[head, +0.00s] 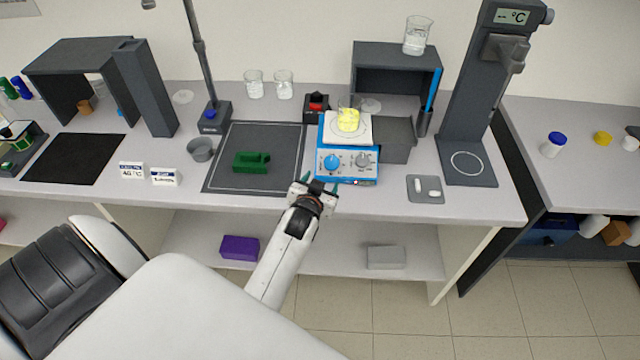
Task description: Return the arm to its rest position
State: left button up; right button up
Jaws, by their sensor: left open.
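My left arm reaches up from the bottom of the head view, and its gripper (320,182) is at the front edge of the bench. The jaws are open, with nothing seen between them. The gripper is just in front of the blue hotplate (347,165) and to the right of a green block-like holder (251,162), apart from the holder. Whether the fingertips touch the hotplate's front cannot be told. A beaker with yellow contents (348,119) stands on the hotplate's white top. My right gripper is not in view.
A dark mat (225,180) lies under the green holder. A grey box (393,140) adjoins the hotplate, and a small tray (425,195) with white pieces lies farther right. A tall stand (470,120) rises at right. The lower shelf holds a purple box (240,248) and a grey box (386,257).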

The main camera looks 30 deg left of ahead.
pick_arm(q)
jog(key=s+d+r+m+g+h, duration=0.15)
jog(key=s+d+g, duration=0.4)
jog(key=s, duration=0.75)
jog(key=s+d+r+m+g+h, duration=0.15)
jog(key=s+d+g+h, duration=0.35)
jog(key=s, duration=0.8)
notch_tip(320, 180, down, 37)
jog(key=s+d+m+y+b, duration=0.1)
jog(key=s+y+b, duration=0.1)
jog(key=b, duration=0.6)
jog(key=s+a+f+b, duration=0.1)
jog(key=s+f+b, duration=0.2)
jog(key=s+f, duration=0.5)
jog(key=s+a+f+g+b, duration=0.1)
jog(key=s+f+b, duration=0.2)
jog(key=s+f, duration=0.5)
notch_tip(320, 180, down, 4)
jog(key=shift+a+f, duration=0.1)
jog(key=shift+a, duration=0.15)
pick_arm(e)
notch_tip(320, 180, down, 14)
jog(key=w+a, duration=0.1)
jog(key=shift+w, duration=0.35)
